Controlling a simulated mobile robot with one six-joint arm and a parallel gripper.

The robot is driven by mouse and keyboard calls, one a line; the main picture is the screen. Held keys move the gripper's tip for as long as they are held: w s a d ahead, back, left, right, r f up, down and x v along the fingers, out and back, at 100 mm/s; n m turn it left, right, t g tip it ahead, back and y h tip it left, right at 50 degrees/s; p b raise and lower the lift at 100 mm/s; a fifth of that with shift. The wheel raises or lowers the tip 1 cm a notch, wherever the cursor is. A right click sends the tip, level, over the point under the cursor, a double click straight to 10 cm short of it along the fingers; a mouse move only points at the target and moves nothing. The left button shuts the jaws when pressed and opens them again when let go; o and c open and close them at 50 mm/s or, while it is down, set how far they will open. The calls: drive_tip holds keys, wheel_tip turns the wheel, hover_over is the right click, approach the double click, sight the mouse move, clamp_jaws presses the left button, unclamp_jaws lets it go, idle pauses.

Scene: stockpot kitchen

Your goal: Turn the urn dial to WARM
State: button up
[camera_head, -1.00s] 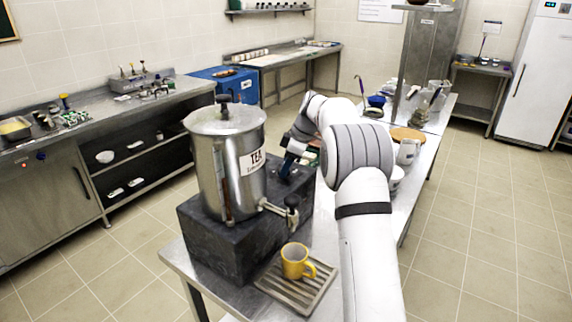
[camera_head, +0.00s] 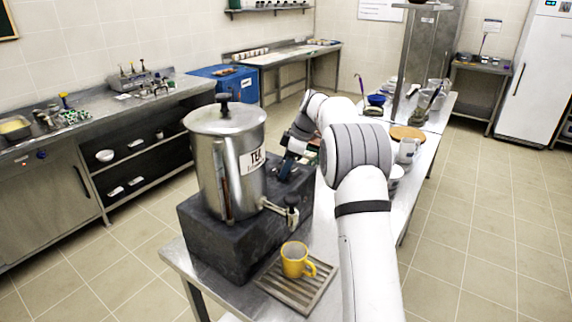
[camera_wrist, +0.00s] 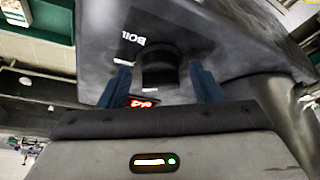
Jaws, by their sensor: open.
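The steel tea urn (camera_head: 226,160) stands on a dark box-shaped base (camera_head: 235,245) on the steel table. The urn dial (camera_wrist: 158,66) is a dark knob on the base's face in the wrist view. An upside-down BOIL label (camera_wrist: 132,38) shows beside it; I cannot make out a WARM label. My gripper (camera_wrist: 162,86) is open, with one blue finger on each side of the dial; I cannot tell whether they touch it. In the head view my gripper (camera_head: 287,166) is at the base's right side, and the dial is hidden.
A yellow mug (camera_head: 296,260) stands on a slatted drip tray (camera_head: 298,288) below the urn tap (camera_head: 291,208). Along the table behind my arm are a round wooden board (camera_head: 408,133), pale dishes and a blue bowl (camera_head: 376,100). The floor at right is clear.

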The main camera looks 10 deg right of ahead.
sight(295, 173)
drive_tip(key=v, duration=0.7)
drive_tip(key=shift+d+r, duration=0.2)
drive_tip(key=shift+r, duration=0.15)
drive_tip(key=shift+s, duration=0.1)
